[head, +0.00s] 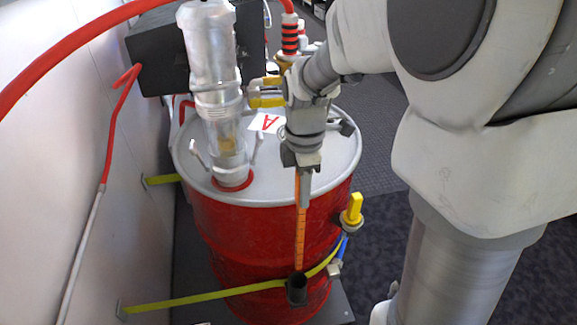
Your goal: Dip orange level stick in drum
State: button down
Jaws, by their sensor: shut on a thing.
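The red drum (235,235) stands upright with a grey lid (190,165). The orange level stick (301,235) hangs upright in front of the drum's side, outside it. My gripper (303,190) is shut on the stick's upper part, near the lid's front rim. The stick's lower end meets the mouth of a small dark tube (297,290) low at the drum's front. I cannot tell whether the tip is inside the tube or just above it. My gripper and wrist hide part of the lid, and no open hole in it shows clearly.
A yellow-handled valve (352,212) sticks out at right. Yellow-green straps (200,298) hold the drum. Red hose (85,35) arches at upper left by the wall.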

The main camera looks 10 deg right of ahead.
notch_tip(320, 180, up, 12)
jog(key=p, duration=0.9)
jog(key=shift+r+p, duration=0.1)
jog(key=shift+p, duration=0.2)
